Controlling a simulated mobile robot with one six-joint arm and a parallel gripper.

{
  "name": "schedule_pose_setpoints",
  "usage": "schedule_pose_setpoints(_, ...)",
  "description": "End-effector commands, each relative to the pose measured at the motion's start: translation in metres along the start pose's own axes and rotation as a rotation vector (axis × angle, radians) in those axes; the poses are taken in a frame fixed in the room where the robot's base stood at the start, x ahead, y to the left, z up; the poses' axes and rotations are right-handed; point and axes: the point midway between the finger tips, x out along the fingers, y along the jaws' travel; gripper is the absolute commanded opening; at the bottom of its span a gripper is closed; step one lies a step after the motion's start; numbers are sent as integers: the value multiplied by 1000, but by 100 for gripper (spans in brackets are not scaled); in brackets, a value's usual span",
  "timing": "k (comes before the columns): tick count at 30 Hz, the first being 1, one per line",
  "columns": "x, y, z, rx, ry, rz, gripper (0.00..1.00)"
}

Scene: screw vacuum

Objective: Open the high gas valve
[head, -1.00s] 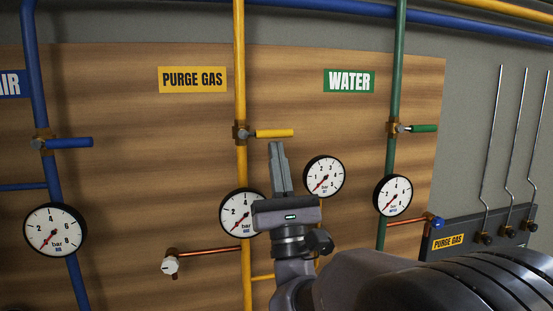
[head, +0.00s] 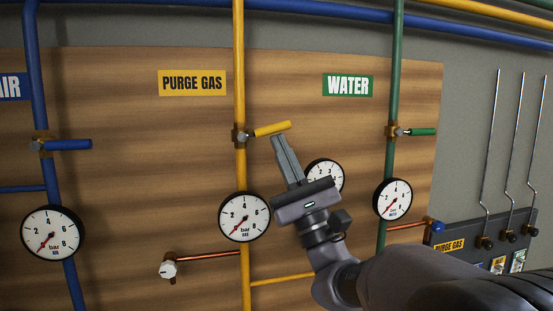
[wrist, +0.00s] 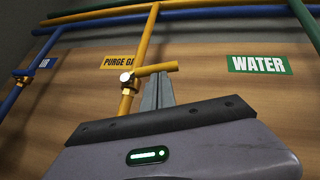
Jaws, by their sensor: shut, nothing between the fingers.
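The yellow valve handle (head: 272,128) sits on the yellow purge gas pipe (head: 240,70) at a brass valve body (head: 241,136). The handle points right and is tilted slightly up at its free end. My gripper (head: 279,138) is shut and empty, its fingertips just under the handle, at or very near touching it. In the wrist view the handle (wrist: 158,69) crosses just above the fingertips (wrist: 158,76). The yellow PURGE GAS label (head: 192,82) is up and left of the valve.
A blue handle (head: 68,144) is at left and a green handle (head: 422,132) at right. Gauges (head: 244,216) hang below, one (head: 325,176) partly behind my gripper. A white knob (head: 168,270) on a copper pipe is lower left. Thin metal tubes (head: 488,150) stand at far right.

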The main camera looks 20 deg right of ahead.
Motion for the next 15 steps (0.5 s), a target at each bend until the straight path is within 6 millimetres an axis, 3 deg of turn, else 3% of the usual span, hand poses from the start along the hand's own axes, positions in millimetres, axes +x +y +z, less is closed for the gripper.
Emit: schedule_pose_setpoints(15,28,-14,18,-277,0,406,0)
